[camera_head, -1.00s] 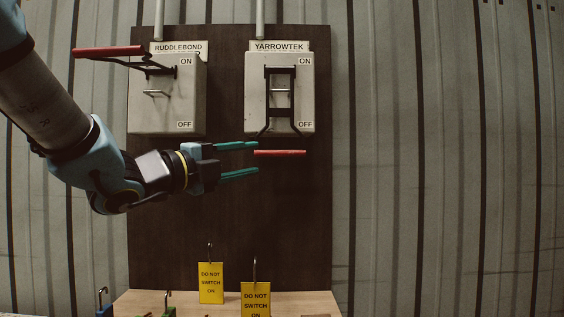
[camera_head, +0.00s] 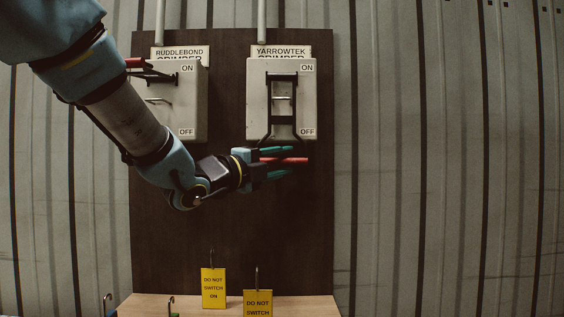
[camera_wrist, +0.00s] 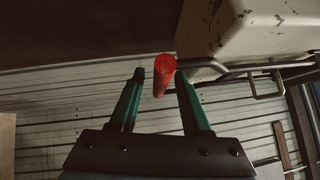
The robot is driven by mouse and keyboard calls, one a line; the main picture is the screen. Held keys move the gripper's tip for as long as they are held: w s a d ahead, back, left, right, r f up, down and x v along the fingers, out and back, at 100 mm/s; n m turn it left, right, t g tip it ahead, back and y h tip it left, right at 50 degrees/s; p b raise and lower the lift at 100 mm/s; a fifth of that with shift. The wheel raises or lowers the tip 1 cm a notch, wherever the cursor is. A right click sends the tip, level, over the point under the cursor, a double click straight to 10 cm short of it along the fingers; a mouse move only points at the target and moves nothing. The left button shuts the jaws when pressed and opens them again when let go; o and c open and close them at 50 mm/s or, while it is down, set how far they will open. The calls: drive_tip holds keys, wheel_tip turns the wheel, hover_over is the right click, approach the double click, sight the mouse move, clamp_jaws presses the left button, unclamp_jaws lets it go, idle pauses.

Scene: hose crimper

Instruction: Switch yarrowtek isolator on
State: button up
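The Yarrowtek isolator (camera_head: 309,92) is a grey box at the upper right of the dark board, marked ON at top and OFF at bottom. Its black lever frame (camera_head: 265,126) hangs down to a red handle bar (camera_head: 297,161) below the box, at the OFF end. My gripper (camera_head: 283,163) is open at the handle, one green finger above and one below it in the head view. In the wrist view the red handle (camera_wrist: 164,70) shows end-on between the fingertips (camera_wrist: 160,75), apart from the left finger and close to the right one.
The Ruddlebond isolator (camera_head: 190,100) stands to the left, its red handle (camera_head: 136,63) raised at the ON end and partly behind my arm. Yellow "DO NOT SWITCH ON" tags (camera_head: 213,288) stand by a wooden shelf (camera_head: 150,304) below.

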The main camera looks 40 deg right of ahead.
clamp_jaws()
idle(1.2)
